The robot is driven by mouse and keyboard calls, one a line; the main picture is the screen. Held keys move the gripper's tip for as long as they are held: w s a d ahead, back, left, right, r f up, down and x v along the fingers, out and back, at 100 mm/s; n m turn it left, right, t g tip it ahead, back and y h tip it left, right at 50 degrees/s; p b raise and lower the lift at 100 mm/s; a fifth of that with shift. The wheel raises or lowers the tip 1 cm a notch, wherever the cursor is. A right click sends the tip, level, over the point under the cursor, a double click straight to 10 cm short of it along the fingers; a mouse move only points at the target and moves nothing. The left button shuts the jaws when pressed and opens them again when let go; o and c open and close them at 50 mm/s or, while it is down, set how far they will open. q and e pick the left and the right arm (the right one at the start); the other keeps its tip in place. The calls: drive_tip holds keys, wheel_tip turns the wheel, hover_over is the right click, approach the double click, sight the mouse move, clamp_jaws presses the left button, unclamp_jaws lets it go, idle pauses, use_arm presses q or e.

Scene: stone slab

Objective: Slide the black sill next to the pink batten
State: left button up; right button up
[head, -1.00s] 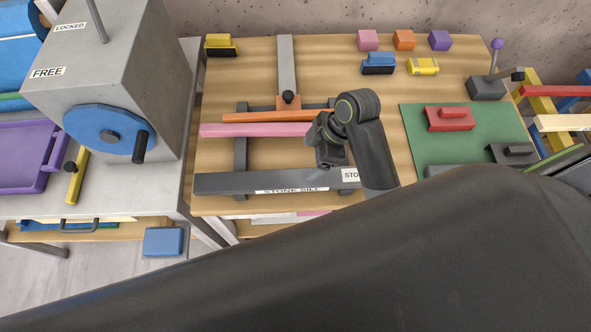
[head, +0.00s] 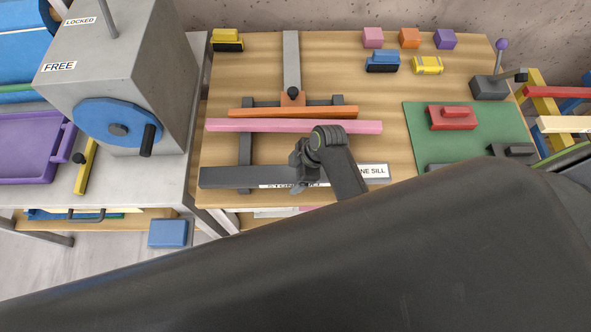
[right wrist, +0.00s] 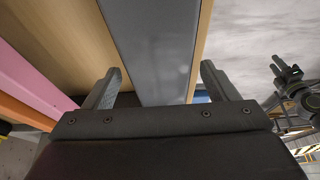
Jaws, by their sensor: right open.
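The black sill (head: 230,178) is a long dark bar with white labels, lying along the front edge of the wooden table. The pink batten (head: 240,125) lies behind it, roughly parallel, with a clear gap of table between them. My right gripper (head: 296,183) is over the middle of the sill, hiding part of its label. In the right wrist view, my right gripper (right wrist: 163,85) is open, with one finger on each side of the sill (right wrist: 152,45); contact cannot be told. The pink batten (right wrist: 30,75) shows there at left.
An orange bar (head: 300,112) lies just behind the pink batten, by a grey T-shaped rail (head: 291,60). A green mat (head: 480,145) with a red block (head: 451,119) is at right. A grey box with a blue wheel (head: 90,112) stands at left.

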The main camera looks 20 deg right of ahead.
drive_tip(key=shift+c, duration=0.3)
clamp_jaws()
idle(0.3)
